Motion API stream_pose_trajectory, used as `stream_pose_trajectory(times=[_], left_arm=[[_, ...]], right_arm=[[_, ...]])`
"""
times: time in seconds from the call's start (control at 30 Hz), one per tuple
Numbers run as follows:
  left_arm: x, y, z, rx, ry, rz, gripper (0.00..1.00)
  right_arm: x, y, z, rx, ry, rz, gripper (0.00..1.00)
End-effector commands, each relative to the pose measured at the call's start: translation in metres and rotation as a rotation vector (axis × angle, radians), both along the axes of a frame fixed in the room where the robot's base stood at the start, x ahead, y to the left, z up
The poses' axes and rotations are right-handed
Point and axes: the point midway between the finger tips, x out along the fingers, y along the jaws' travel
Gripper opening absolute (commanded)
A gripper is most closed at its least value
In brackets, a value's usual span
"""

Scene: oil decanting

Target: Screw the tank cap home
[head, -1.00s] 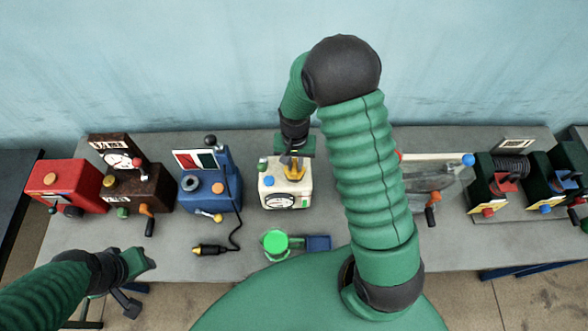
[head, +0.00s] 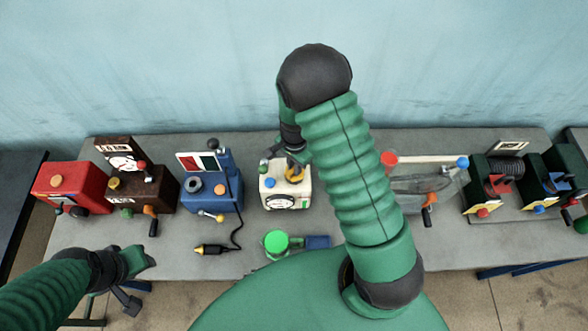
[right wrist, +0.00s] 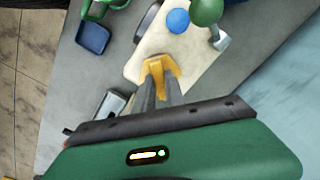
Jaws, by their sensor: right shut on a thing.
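The cream tank (head: 272,198) with a dial on its front stands mid-table. The yellow tank cap (head: 297,174) is at the right of its top; how deep it sits cannot be seen. My right gripper (head: 293,163) comes down from above and is shut on the cap. In the right wrist view, the two grey fingers (right wrist: 163,88) meet at the yellow cap (right wrist: 158,66), over the cream top (right wrist: 185,45). My left gripper (head: 135,280) is at the table's front left edge, away from the tank, its fingers apart and empty.
A blue machine (head: 213,190) with a black cable stands left of the tank, beside a brown one (head: 150,192) and a red one (head: 70,185). A green round cup (head: 276,242) lies in front.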

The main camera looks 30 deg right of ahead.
Motion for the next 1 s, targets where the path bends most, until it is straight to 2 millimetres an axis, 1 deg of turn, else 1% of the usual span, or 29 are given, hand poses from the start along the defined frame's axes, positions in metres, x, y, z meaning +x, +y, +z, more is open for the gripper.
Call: stream_pose_trajectory(times=[0.03,0.13,0.37,0.4,0.57,0.87,1.0], left_arm=[[0.0,0.0,0.006,0.0,0.0,0.0,0.36],[0.0,0.0,0.008,0.0,0.0,0.0,0.36],[0.0,0.0,0.007,0.0,0.0,0.0,0.36],[0.0,0.0,0.007,0.0,0.0,0.0,0.36],[0.0,0.0,0.007,0.0,0.0,0.0,0.36],[0.0,0.0,0.008,0.0,0.0,0.0,0.36],[0.0,0.0,0.017,0.0,0.0,0.0,0.36]], right_arm=[[-0.001,0.0,0.002,0.0,0.003,-0.042,0.0],[-0.001,0.0,0.0,0.001,0.002,-0.108,0.0],[-0.001,0.0,-0.001,0.001,0.001,-0.126,0.0],[-0.001,0.0,-0.001,0.001,0.001,-0.125,0.19],[-0.001,0.0,-0.001,0.001,0.001,-0.124,0.4],[-0.002,0.0,0.001,0.001,0.0,-0.122,0.4],[-0.001,0.0,0.011,0.0,0.0,-0.122,0.4]])
